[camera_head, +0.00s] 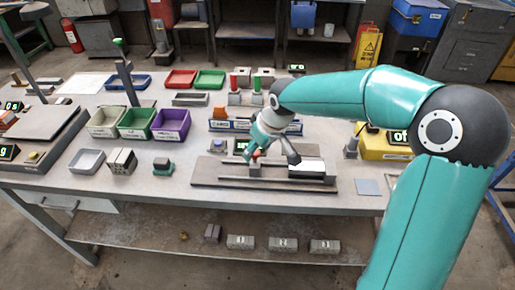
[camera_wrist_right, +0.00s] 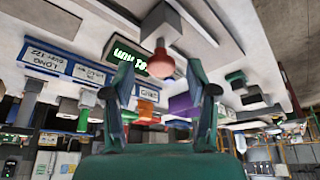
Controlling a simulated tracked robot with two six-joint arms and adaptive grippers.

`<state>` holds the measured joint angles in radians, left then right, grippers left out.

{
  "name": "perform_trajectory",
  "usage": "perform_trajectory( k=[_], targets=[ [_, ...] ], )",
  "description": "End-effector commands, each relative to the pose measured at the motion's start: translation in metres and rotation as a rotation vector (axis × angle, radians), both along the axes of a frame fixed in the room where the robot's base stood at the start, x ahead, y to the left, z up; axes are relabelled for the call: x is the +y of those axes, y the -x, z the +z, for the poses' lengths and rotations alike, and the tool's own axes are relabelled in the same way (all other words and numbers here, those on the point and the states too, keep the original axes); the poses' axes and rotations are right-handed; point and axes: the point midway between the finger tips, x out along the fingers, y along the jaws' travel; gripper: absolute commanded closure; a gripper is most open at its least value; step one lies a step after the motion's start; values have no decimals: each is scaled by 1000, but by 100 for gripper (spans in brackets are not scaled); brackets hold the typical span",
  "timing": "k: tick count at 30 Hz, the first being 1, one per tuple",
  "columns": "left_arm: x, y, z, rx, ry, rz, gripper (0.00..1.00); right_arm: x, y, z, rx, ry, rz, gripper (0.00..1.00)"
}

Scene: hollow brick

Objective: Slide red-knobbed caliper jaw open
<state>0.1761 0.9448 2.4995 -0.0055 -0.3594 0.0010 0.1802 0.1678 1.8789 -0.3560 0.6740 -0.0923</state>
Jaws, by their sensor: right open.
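The caliper's long dark base (camera_head: 225,177) lies near the front of the bench. Its grey block (camera_head: 313,170) stands toward the right end of the base. The red knob (camera_wrist_right: 162,63) sits on a grey jaw piece (camera_wrist_right: 160,28), and in the right wrist view it shows between and just past my right fingertips. My right gripper (camera_head: 272,154) is over the caliper, open, its fingers (camera_wrist_right: 160,78) on either side of the knob with gaps. In the head view the gripper partly hides the knob and jaw. My left gripper is not in view.
A digital readout (camera_wrist_right: 138,58) stands by the caliper. Green bin (camera_head: 137,123) and purple bin (camera_head: 172,124) are at left, a blue-labelled rack (camera_head: 225,125) behind, and a yellow box (camera_head: 375,150) at right. Small blocks (camera_head: 163,166) stand left of the base.

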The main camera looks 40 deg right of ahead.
Motion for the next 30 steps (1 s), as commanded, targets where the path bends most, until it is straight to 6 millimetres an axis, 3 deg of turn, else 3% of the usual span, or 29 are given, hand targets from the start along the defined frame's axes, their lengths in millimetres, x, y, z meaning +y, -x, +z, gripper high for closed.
perform_trajectory(
  k=[12, 18, 30],
  targets=[
    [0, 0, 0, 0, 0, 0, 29, -3, 28, 70, -7, 1, -2, 42],
    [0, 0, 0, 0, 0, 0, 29, -3, 39, 96, -4, 0, 0, 42],
    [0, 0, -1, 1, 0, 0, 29, -4, 43, 104, -1, 0, -1, 42]
  ],
)
